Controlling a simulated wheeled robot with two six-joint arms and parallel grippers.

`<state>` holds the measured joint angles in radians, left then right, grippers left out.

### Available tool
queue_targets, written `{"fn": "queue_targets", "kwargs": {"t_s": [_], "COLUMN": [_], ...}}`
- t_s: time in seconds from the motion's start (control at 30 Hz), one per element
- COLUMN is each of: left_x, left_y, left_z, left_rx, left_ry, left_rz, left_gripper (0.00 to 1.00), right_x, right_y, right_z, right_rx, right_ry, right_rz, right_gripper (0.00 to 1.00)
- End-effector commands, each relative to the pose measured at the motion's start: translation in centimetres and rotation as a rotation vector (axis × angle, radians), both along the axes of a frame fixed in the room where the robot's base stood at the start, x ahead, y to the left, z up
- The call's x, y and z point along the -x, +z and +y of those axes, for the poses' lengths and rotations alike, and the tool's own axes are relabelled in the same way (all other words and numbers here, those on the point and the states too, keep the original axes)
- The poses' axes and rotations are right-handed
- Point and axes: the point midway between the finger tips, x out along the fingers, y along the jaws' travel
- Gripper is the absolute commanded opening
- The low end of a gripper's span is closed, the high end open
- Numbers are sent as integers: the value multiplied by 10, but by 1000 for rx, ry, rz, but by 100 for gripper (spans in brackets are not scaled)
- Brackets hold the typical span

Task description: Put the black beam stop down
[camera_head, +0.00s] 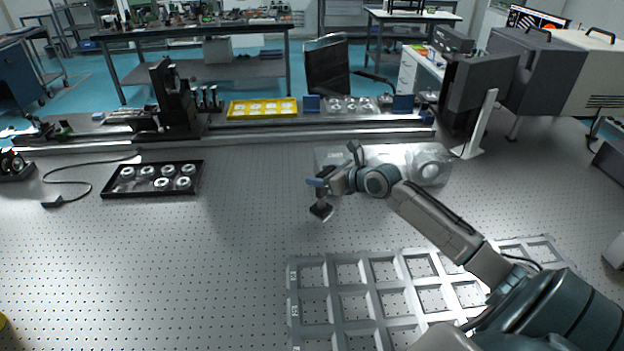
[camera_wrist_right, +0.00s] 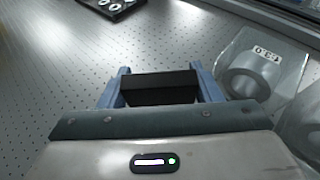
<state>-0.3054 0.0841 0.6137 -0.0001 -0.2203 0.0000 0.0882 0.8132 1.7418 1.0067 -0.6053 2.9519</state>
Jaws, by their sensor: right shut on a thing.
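The black beam stop (camera_head: 321,210) is a small dark block held over the perforated optical table (camera_head: 230,240), to the left of the clear cases. My right gripper (camera_head: 322,190) is shut on it from above. In the right wrist view the black beam stop (camera_wrist_right: 160,88) sits between the two blue fingers of the right gripper (camera_wrist_right: 160,82). I cannot tell whether its lower end touches the table. My left gripper is not in view.
A grey grid rack (camera_head: 335,297) lies at the front right. Clear cases (camera_head: 432,165) stand just behind my right arm. A black tray (camera_head: 152,192) with several ring-shaped parts is at left. A rail (camera_head: 290,133) runs along the back. The table's middle left is clear.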

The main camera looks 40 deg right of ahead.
Motion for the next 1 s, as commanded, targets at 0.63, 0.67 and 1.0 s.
{"fn": "queue_targets", "kwargs": {"t_s": [0.63, 0.67, 1.0], "left_x": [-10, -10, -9], "left_y": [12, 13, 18], "left_z": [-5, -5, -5], "left_rx": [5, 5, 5], "left_ry": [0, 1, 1], "left_rz": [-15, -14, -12], "left_gripper": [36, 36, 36], "right_x": [-96, -96, -95], "right_y": [-9, -12, -42], "right_z": [-31, -31, -31], "right_rx": [-4, -4, -2], "right_ry": [-1, -1, -1], "right_rz": [1, 2, -2], "right_gripper": [0, 0, 0]}}
